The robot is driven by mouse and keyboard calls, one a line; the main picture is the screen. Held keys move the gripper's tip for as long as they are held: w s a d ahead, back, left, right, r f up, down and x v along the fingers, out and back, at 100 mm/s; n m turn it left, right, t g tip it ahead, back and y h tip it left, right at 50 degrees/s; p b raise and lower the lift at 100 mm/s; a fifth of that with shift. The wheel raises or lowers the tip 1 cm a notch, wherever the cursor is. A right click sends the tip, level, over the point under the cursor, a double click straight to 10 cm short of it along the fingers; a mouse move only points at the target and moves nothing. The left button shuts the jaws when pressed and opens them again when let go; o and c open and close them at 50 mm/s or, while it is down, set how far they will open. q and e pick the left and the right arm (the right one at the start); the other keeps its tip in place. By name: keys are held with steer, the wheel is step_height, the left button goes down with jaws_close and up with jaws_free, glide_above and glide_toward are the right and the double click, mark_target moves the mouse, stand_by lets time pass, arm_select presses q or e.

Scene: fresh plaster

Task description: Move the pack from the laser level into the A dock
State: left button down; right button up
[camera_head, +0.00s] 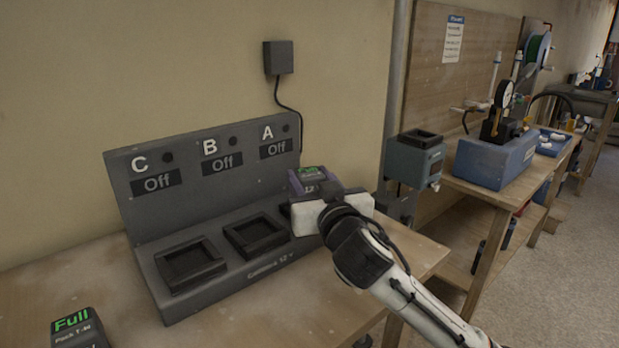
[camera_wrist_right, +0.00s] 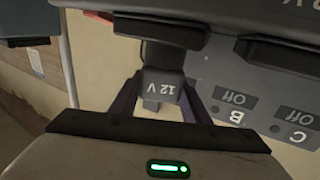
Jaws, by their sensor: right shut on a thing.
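My right gripper (camera_head: 309,188) is shut on a dark pack (camera_head: 311,171) with a green label on top, at the A end of the charger. In the right wrist view the pack (camera_wrist_right: 162,88), marked 12 V, sits between the fingers and overlaps the edge of a black dock rim (camera_wrist_right: 160,30). The A dock (camera_head: 285,210) is mostly hidden by my gripper, so I cannot tell whether the pack is above it or seated. The A display (camera_head: 276,148) reads Off. I cannot surely identify the laser level. My left gripper is not in view.
The B dock (camera_head: 257,235) and C dock (camera_head: 190,264) are empty. Another pack (camera_head: 77,330), labelled Full, stands at the table's lower left. A blue-grey box (camera_head: 413,162) with an empty top socket and a blue gauge unit (camera_head: 494,163) stand at the right.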

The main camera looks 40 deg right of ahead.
mark_target(313, 190)
steer(key=shift+f+b, duration=0.45)
steer(key=shift+f, duration=0.05)
stand_by(0.3)
steer(key=o, duration=1)
steer(key=shift+s, duration=0.1)
steer(key=shift+v, duration=4)
steer(key=p+v, duration=0.2)
steer(key=v, duration=0.1)
steer(key=shift+p, duration=0.3)
